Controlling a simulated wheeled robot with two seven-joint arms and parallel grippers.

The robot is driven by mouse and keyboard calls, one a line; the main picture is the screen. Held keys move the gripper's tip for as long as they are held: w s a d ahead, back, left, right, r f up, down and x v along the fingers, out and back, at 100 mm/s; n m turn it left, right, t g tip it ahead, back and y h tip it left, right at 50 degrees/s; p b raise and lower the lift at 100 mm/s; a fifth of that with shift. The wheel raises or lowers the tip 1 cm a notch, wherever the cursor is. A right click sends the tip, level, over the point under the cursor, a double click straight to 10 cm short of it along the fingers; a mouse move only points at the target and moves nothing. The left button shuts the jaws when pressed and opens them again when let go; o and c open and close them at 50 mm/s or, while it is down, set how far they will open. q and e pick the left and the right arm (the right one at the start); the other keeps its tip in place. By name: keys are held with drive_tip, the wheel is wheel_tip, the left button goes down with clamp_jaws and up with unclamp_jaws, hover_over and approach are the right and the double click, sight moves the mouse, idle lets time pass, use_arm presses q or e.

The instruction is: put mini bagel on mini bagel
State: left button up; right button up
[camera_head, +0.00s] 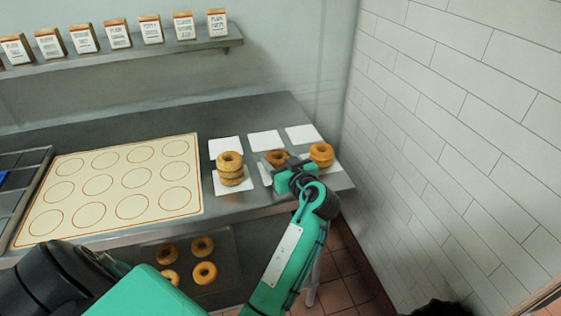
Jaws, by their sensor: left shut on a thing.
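A stack of golden mini bagels (230,168) stands on a white paper square on the counter. A darker brown mini bagel (276,157) is just beyond my left gripper (284,168), above or on the middle paper square. My left gripper is shut on this bagel; its fingers are partly hidden by its own body, and I cannot tell whether the bagel touches anything beneath it. Another small stack of golden mini bagels (321,154) is to the right. My right gripper is not in view.
Empty paper squares (264,141) lie behind the bagels. A cream mat with printed circles (62,205) covers the counter's left. Several bagels (204,272) lie on a lower tray. A tiled wall (440,130) bounds the right; a shelf (120,55) holds labelled boxes.

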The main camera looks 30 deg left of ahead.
use_arm(q)
drive_tip(key=shift+f, duration=0.1)
drive_tip(key=o, duration=0.9)
drive_tip(key=shift+o, duration=0.2)
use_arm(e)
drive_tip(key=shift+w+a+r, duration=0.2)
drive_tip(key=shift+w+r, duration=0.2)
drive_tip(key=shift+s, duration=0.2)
